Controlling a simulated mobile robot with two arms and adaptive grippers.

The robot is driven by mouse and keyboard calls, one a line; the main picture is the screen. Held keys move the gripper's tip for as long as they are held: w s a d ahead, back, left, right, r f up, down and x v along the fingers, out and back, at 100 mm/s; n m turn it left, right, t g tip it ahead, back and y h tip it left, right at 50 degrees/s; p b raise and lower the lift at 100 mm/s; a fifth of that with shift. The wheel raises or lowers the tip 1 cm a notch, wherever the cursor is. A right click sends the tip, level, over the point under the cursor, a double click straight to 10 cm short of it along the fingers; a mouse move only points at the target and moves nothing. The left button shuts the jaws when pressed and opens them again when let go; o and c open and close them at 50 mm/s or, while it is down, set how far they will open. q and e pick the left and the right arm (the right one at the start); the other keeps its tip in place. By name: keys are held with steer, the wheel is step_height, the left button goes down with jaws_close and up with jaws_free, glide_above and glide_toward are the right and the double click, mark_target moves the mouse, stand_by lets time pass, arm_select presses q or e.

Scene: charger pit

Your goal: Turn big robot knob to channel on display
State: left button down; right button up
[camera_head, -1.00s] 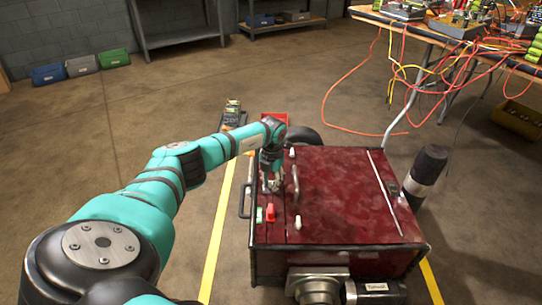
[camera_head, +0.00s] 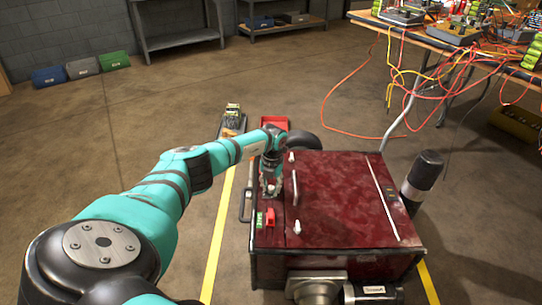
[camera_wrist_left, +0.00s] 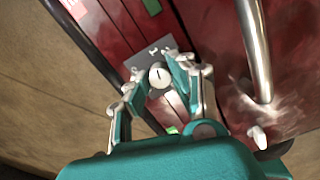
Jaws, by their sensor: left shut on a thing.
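The big robot (camera_head: 340,190) is a dark red metal box on the floor. Its knob (camera_wrist_left: 160,76) is round and white with a dark pointer line, on a grey plate (camera_wrist_left: 140,62) with white marks. My left gripper (camera_head: 271,188) reaches down to the left part of the lid. In the wrist view its fingers (camera_wrist_left: 157,82) are shut on the knob, one on each side. A small green panel (camera_head: 260,219), perhaps the display, lies in front of the gripper; no channel can be read. My right gripper is not in view.
A red switch (camera_head: 270,217) sits beside the green panel. A metal handle (camera_head: 295,187) and white latches (camera_head: 297,227) stand up right of the gripper. A black cylinder (camera_head: 422,175) stands at the robot's right. A cable-covered table (camera_head: 455,45) is at the upper right.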

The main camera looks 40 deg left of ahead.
mark_target(272, 188)
arm_select(q)
steer(key=c, duration=1.1)
jaws_free()
steer(key=shift+c, duration=0.2)
step_height(272, 188, up, 12)
steer(key=shift+d, duration=0.25)
